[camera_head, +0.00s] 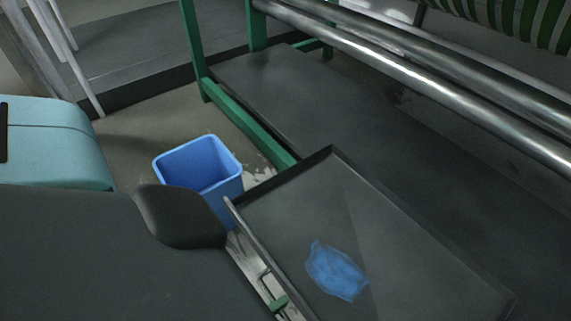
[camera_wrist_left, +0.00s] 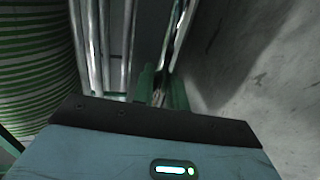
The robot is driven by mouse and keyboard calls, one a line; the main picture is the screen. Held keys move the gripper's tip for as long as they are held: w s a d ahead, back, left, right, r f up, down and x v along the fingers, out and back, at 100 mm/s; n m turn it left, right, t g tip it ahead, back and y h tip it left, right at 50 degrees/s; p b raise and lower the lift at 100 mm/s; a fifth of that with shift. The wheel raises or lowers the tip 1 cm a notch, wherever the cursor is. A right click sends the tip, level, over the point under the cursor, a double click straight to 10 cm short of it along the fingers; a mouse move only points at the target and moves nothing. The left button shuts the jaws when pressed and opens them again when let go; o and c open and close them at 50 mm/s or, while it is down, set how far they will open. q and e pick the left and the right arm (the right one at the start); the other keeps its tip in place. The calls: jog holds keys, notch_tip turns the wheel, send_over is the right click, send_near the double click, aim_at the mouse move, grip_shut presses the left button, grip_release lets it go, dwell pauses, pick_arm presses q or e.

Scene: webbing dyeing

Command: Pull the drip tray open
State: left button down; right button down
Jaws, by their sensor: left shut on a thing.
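The drip tray (camera_head: 400,235) is a shallow dark grey tray with a raised rim, at the lower right of the head view. A blue wet-looking patch (camera_head: 337,272) lies on its floor. A pale bar (camera_head: 255,240) runs along its left side. My left gripper (camera_head: 212,232) is a dark rounded shape at that bar, shut on the tray's edge or handle. Its fingertips and the exact contact are hidden. In the left wrist view, my teal wrist housing covers the bottom, and the fingers do not show. My right gripper is not in view.
A blue open bin (camera_head: 200,165) stands on the floor close behind my left gripper. A green frame (camera_head: 240,118) and dark base panel (camera_head: 300,90) lie beyond the tray. Steel rollers (camera_head: 430,75) cross above. Green-striped webbing (camera_head: 510,20) hangs at top right.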

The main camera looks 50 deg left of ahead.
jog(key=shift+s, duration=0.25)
